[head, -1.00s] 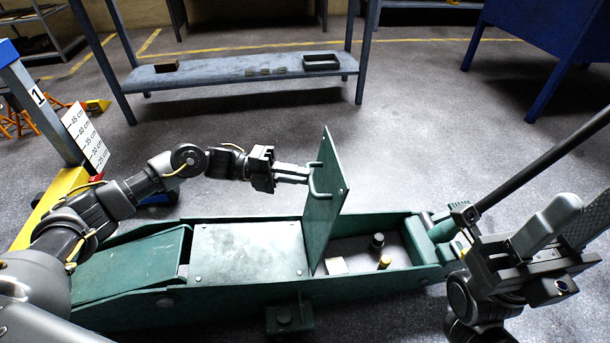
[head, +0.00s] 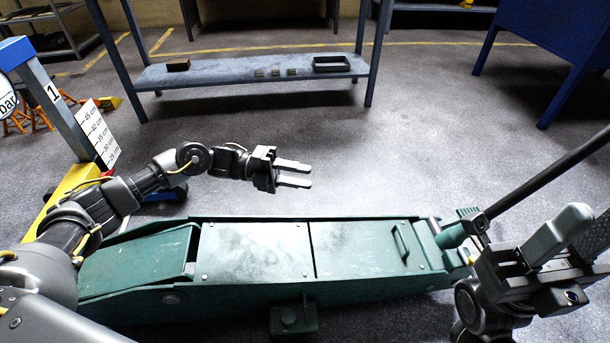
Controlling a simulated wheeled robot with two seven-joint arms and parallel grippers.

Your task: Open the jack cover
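The green trolley jack (head: 300,288) lies across the lower middle of the head view. Its hinged cover (head: 362,249) lies flat and closed, level with the fixed plate (head: 255,251) to its left. The cover's handle (head: 401,242) stands up near its right end. The compartment under the cover is hidden. My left gripper (head: 296,174) is above and behind the jack, pointing right. Its two fingers are apart with nothing between them, and it does not touch the cover. My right gripper (head: 555,240) is at the right edge, near the jack's handle bar; its finger opening is not clear.
The jack's long dark bar (head: 545,175) slopes up to the right. A shelf table (head: 250,72) with small items stands behind, with a blue cabinet (head: 555,50) at right. A blue and yellow post (head: 55,110) with a height scale stands at left. Floor behind the jack is clear.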

